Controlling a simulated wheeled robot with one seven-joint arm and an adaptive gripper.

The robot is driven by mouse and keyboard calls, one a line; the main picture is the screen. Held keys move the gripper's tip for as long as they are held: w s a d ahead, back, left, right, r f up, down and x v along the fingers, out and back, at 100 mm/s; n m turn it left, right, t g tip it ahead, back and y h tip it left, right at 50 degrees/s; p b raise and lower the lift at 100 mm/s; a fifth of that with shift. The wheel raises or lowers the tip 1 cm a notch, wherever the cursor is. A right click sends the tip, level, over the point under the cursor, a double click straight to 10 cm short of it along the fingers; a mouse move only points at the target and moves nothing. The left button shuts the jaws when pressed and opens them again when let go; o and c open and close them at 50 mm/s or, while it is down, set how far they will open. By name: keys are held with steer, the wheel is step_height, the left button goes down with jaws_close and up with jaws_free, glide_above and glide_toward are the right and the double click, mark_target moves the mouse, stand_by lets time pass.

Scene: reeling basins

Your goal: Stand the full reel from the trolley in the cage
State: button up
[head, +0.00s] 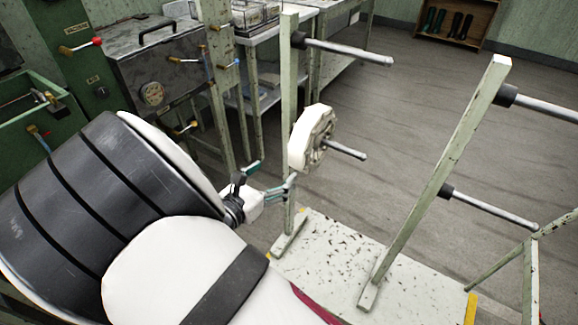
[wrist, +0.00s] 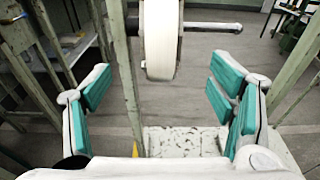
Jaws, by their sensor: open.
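A white-wound reel (head: 303,138) hangs on the lower peg of the trolley's left upright, with the bare peg end sticking out to the right. It also shows upright in the wrist view (wrist: 160,40), at the top between and beyond the fingers. The trolley (head: 330,262) has a pale, chipped base and two uprights. My gripper (head: 268,181) is open, below and to the left of the reel, apart from it. In the wrist view its teal-padded fingers (wrist: 160,90) are spread wide with nothing between the pads. I cannot make out the cage for certain.
The trolley's other pegs, such as the upper left one (head: 348,52) and the lower right one (head: 495,208), are bare and stick out to the right. A steel basin (head: 155,65) and a bench stand behind. A wooden rack (head: 455,22) stands at the far wall. Open floor lies between.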

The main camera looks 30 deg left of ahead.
mark_target(295, 155)
steer(key=shift+w+d+f+b, duration=0.25)
steer(key=shift+w+b, duration=0.5)
steer(key=shift+w, duration=1.25)
steer(key=shift+w+d+f+b, duration=0.1)
steer(key=shift+w+f+b, duration=0.45)
steer(key=shift+w, duration=1.4)
steer(key=shift+w+d+f+b, duration=0.15)
steer(key=shift+w+b, duration=0.8)
steer(key=shift+w, duration=1.05)
steer(key=shift+r, duration=0.1)
steer(key=c, duration=1.3)
steer(key=shift+c, duration=0.2)
